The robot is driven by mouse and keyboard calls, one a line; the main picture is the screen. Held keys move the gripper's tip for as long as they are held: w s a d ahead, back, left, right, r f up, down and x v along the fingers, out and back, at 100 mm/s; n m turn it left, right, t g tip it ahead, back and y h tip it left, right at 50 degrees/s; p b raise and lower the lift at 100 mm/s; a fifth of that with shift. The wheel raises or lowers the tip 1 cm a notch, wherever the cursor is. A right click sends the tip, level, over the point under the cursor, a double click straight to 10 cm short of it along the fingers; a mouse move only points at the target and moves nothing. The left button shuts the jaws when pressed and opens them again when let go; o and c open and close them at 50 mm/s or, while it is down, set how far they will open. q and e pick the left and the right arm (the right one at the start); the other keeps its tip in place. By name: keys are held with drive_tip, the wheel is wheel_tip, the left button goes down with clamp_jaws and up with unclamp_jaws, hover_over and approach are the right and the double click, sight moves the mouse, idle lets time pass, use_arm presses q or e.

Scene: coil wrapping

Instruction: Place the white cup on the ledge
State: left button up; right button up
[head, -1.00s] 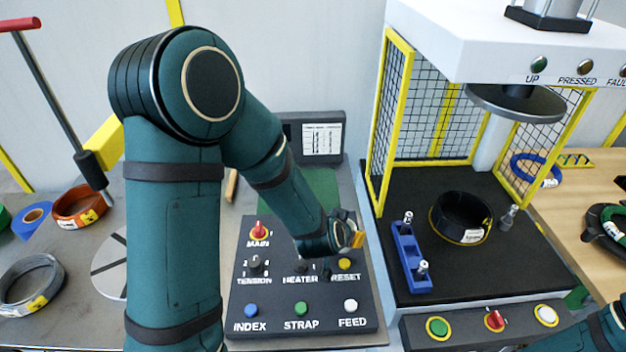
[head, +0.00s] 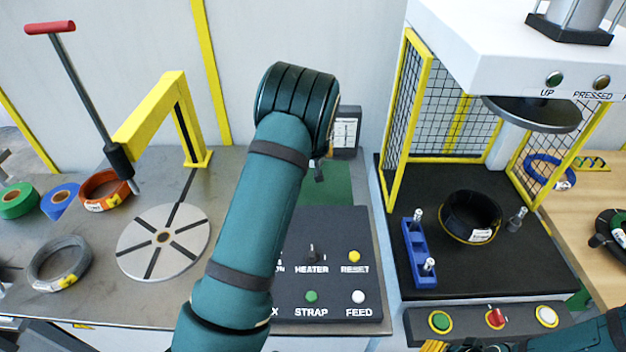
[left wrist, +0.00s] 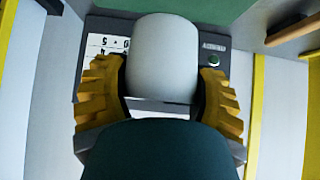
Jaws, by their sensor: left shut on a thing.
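The white cup (left wrist: 163,60) shows in the left wrist view, between the two yellow fingers of my left gripper (left wrist: 162,88), which is shut on it. In the head view the cup and the left gripper are hidden behind my left arm, near the dark box with a white chart (head: 345,132). That box also seems to show behind the cup in the left wrist view (left wrist: 210,47). I cannot pick out the ledge with certainty. Only a bit of yellow fingers of my right gripper (head: 434,346) shows at the bottom edge; its opening cannot be told.
A button panel (head: 335,285) lies below my left arm. A press with a yellow mesh guard (head: 410,120) stands right, a black coil (head: 470,215) and blue holder (head: 416,255) on its bed. Left are a turntable (head: 140,250), a yellow arch (head: 185,110) and several coils.

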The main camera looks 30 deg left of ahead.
use_arm(q)
drive_tip(key=shift+w+a+r, duration=0.25)
drive_tip(key=shift+w+a, duration=0.15)
drive_tip(key=shift+a, duration=0.15)
wheel_tip(320, 180, down, 10)
drive_tip(key=shift+w+r+b, duration=0.1)
drive_tip(key=shift+b, duration=0.2)
drive_tip(key=o, duration=1.2)
drive_tip(key=shift+f, duration=0.2)
drive_tip(key=shift+o, duration=0.2)
drive_tip(key=shift+r, duration=0.15)
